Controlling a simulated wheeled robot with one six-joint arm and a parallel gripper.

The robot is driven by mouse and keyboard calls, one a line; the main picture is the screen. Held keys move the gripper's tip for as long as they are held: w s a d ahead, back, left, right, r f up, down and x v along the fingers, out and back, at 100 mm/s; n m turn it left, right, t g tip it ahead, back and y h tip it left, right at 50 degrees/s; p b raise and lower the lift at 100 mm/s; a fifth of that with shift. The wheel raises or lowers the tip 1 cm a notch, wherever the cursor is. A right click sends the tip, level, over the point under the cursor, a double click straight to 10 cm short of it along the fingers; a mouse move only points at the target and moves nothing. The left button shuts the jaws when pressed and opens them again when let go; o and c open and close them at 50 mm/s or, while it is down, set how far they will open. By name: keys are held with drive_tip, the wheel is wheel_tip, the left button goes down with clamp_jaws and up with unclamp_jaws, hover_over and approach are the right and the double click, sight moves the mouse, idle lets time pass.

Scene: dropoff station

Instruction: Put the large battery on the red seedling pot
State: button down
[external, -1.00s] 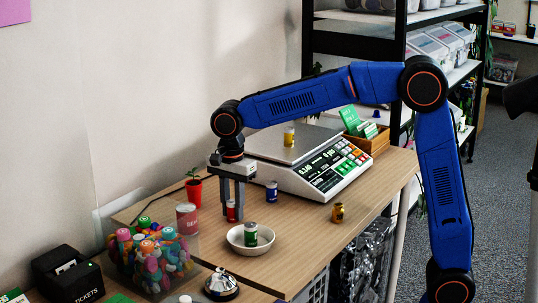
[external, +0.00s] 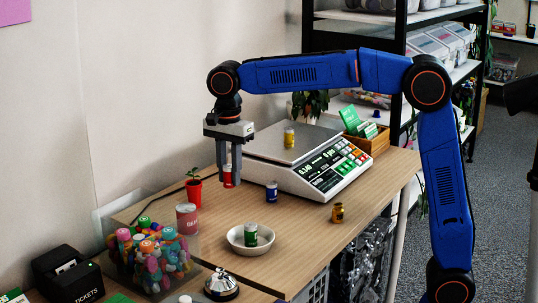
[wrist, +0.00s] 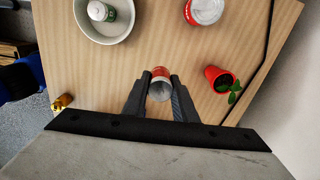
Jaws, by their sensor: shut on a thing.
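My gripper (external: 228,183) is shut on a red and silver cylinder, the battery (external: 227,177), and holds it upright above the table. In the wrist view the battery (wrist: 160,84) sits between the fingertips. The red seedling pot (external: 194,193) with a small green plant stands on the table, left of my gripper and lower than it. In the wrist view the pot (wrist: 216,76) is to the right of the held battery, apart from it.
A blue can-like cell (external: 272,192) stands near the scale (external: 330,175); a yellow one (external: 289,139) stands on its plate. A bowl (external: 238,248) holds a green one. A red-and-white tin (external: 187,218) stands before the pot.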

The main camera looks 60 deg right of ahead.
wheel_tip(320, 180, up, 7)
drive_tip(key=n, duration=0.1)
hover_over(194, 182)
drive_tip(key=s, duration=0.1)
drive_tip(key=shift+n, duration=0.3)
drive_tip(key=shift+w+f, duration=0.2)
drive_tip(key=shift+f, duration=1.35)
drive_tip(key=shift+w+f, duration=0.15)
drive_tip(key=shift+f, duration=1.4)
drive_tip(key=shift+w+f, duration=0.2)
drive_tip(key=shift+f, duration=1.35)
drive_tip(key=shift+f, duration=0.15)
drive_tip(key=c, duration=1.4)
unclamp_jaws()
drive_tip(key=shift+c, duration=0.2)
wheel_tip(194, 182, up, 12)
